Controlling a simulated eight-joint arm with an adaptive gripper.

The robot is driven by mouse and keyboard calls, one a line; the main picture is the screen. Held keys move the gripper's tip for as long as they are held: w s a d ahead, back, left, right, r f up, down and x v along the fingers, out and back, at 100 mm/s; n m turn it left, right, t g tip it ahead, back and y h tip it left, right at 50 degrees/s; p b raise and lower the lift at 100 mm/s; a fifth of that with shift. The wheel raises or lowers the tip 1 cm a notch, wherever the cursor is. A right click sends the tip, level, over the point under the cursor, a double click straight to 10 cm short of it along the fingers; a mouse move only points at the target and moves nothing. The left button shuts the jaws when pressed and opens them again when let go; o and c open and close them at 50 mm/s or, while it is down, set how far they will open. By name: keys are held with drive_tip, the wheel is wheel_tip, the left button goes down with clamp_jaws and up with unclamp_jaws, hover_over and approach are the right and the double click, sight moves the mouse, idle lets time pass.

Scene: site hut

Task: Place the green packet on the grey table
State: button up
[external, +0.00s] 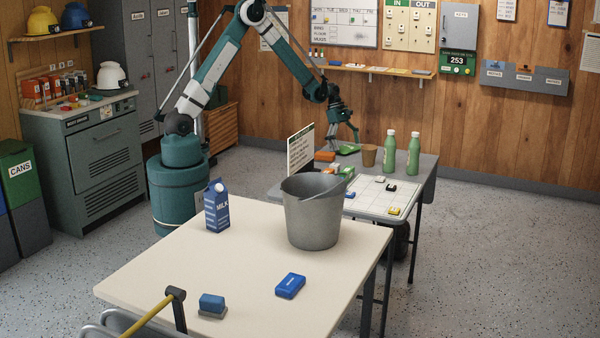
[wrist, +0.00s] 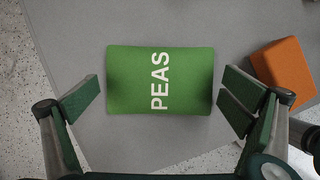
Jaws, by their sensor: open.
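The green packet (wrist: 135,80), printed PEAS, lies flat on the grey table (wrist: 150,25) in the wrist view. In the external view the packet (external: 349,149) shows at the far end of the grey table (external: 425,168). My gripper (wrist: 160,90) is open above the packet, with one finger to its left and one to its right. Grey surface shows between the packet and each finger, and nothing is held. In the external view my gripper (external: 343,138) points down over the packet and partly covers the view of it.
An orange block (wrist: 284,68) sits close to the right finger. A brown cup (external: 369,155) and two green bottles (external: 389,153) (external: 414,155) stand right of the packet. A gridded board (external: 365,204) with small items lies nearer the front. A bucket (external: 313,215) stands on the cream table (external: 180,270).

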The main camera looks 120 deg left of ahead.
drive_tip(key=shift+r, duration=0.15)
drive_tip(key=p+v, duration=0.2)
drive_tip(key=v, duration=1)
drive_tip(key=shift+p, duration=0.35)
idle(0.5)
drive_tip(key=w+d+r+m+y, duration=0.15)
drive_tip(key=d+r+m, duration=0.4)
drive_tip(key=d, duration=0.65)
drive_tip(key=w+d+r+m, duration=0.2)
drive_tip(key=d+r+m, duration=0.3)
drive_tip(key=d, duration=0.7)
drive_tip(key=w+d+r+m, duration=0.2)
drive_tip(key=d+r+m, duration=0.35)
drive_tip(key=d, duration=0.75)
drive_tip(key=s+d+r+m+t, duration=0.1)
drive_tip(key=s+d+m, duration=0.4)
drive_tip(key=d, duration=0.4)
drive_tip(key=s+d+r+m+t, duration=0.1)
drive_tip(key=s+d+m, duration=0.4)
drive_tip(key=d, duration=0.5)
drive_tip(key=s+d+r+m+t, duration=0.1)
drive_tip(key=s+d+m, duration=0.4)
drive_tip(key=d, duration=0.4)
drive_tip(key=shift+s+d, duration=0.4)
drive_tip(key=shift+s, duration=0.15)
